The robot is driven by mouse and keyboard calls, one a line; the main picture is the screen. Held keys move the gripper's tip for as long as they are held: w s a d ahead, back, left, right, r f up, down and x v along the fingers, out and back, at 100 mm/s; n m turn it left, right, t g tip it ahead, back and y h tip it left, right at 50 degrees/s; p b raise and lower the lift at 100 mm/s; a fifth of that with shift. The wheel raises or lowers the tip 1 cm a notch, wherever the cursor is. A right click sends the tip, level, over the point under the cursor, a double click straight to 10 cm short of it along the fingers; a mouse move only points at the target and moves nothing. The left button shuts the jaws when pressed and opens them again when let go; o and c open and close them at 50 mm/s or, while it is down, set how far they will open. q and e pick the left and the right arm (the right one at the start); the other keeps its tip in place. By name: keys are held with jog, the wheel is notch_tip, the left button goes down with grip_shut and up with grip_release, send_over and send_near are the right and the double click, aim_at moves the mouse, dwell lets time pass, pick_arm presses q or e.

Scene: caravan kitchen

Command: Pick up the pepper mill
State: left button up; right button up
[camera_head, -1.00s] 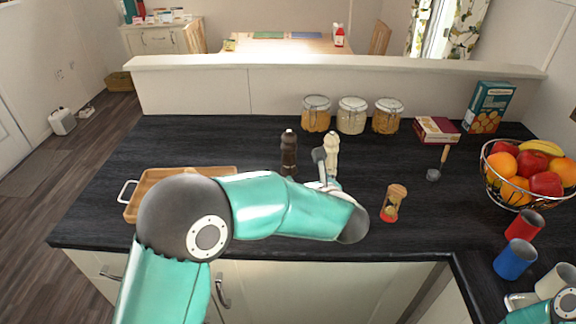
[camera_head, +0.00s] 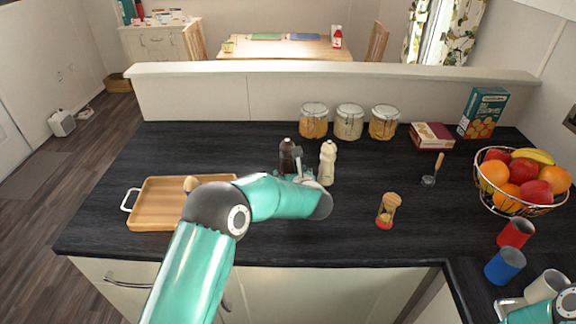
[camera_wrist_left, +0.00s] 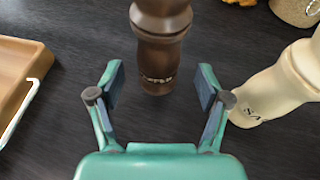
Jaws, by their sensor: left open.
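The dark brown pepper mill (camera_head: 287,157) stands upright on the black worktop, left of the cream salt mill (camera_head: 327,163). My left gripper (camera_head: 298,170) is open at the pepper mill's near side, and partly covers its lower part. In the left wrist view the pepper mill (camera_wrist_left: 158,48) stands just beyond my open left fingertips (camera_wrist_left: 160,86), roughly centred between them, with nothing held. The salt mill (camera_wrist_left: 275,88) is close by the right finger there. Part of my right arm shows at the bottom right; its jaws cannot be made out.
Several jars (camera_head: 349,122) stand at the back; a fruit basket (camera_head: 520,205) and cups (camera_head: 505,265) are at right.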

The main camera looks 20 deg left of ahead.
aim_at(290, 167)
pick_arm(q)
jog(key=p+x, duration=0.1)
jog(key=x, duration=0.1)
jog(key=shift+w+a+r, duration=0.1)
jog(key=shift+w+a, duration=0.1)
jog(key=shift+a, duration=0.1)
jog(key=shift+w+a+f, duration=0.25)
jog(key=shift+w+f, duration=0.1)
jog(key=shift+w, duration=0.1)
jog(key=shift+r, duration=0.1)
jog(key=c, duration=1.4)
pick_arm(e)
notch_tip(290, 167, up, 2)
jog(key=shift+r, duration=0.1)
pick_arm(q)
jog(key=shift+r, duration=0.1)
jog(key=shift+r, duration=0.6)
notch_tip(290, 167, up, 19)
jog(key=shift+f+b, duration=0.2)
jog(key=shift+b, duration=0.65)
pick_arm(e)
notch_tip(290, 167, down, 2)
jog(key=shift+f, duration=0.1)
